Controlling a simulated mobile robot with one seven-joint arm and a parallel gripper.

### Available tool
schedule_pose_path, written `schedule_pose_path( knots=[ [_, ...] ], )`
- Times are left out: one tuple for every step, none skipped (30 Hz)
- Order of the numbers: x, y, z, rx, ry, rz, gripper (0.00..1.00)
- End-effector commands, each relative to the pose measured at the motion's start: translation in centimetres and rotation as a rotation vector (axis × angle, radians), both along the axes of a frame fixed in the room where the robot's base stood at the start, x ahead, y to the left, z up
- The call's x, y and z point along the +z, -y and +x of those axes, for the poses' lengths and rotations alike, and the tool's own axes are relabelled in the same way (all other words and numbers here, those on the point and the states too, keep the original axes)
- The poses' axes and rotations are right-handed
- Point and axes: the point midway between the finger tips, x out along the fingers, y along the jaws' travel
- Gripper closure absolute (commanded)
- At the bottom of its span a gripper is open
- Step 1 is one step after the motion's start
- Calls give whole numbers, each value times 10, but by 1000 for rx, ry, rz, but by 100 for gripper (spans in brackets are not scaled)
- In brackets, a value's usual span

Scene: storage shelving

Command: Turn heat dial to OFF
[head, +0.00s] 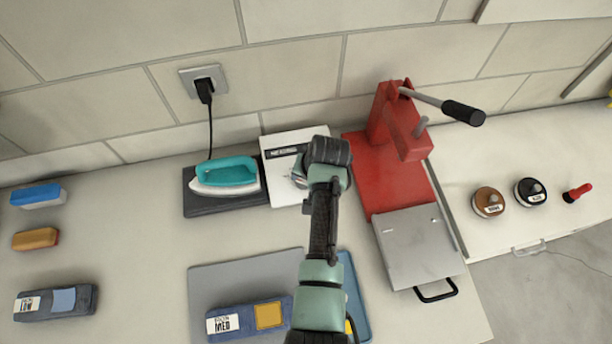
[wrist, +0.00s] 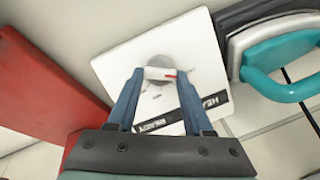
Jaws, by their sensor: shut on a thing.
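The heat dial (wrist: 159,62) is a round grey knob with a white grip bar and a small red mark at the bar's right end in the wrist view. It sits on a white square panel (wrist: 115,65) with a black label strip. My gripper (wrist: 160,76) has its two blue fingers on either side of the bar and is shut on the dial. In the head view, the white panel (head: 280,139) lies by the wall, and my arm and wrist hide most of the dial. I cannot read the dial's setting.
A teal iron (head: 225,175) on a dark rest stands left of the panel, its cord running to a wall socket (head: 204,80). A red press (head: 400,125) with a long handle stands close on the right. Several coloured blocks lie farther left.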

Motion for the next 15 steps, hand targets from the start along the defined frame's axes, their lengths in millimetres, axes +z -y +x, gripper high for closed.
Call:
schedule_pose_path(
  knots=[
    [0,0,0,2,0,-3,100],
    [0,0,0,2,0,-3,47],
    [0,0,0,2,0,-3,40],
    [0,0,0,2,0,-3,35],
    [0,0,0,2,0,-1,29],
    [0,0,0,2,0,-1,22],
    [0,0,0,2,0,-1,19],
    [0,0,0,2,0,-1,19],
    [0,0,0,1,0,-1,19],
    [0,0,0,1,0,-1,19],
    [0,0,0,1,0,0,19],
    [0,0,0,1,0,0,19],
    [0,0,0,1,0,0,19],
    [0,0,0,1,0,0,19],
    [0,0,0,0,0,0,19]
  ],
)
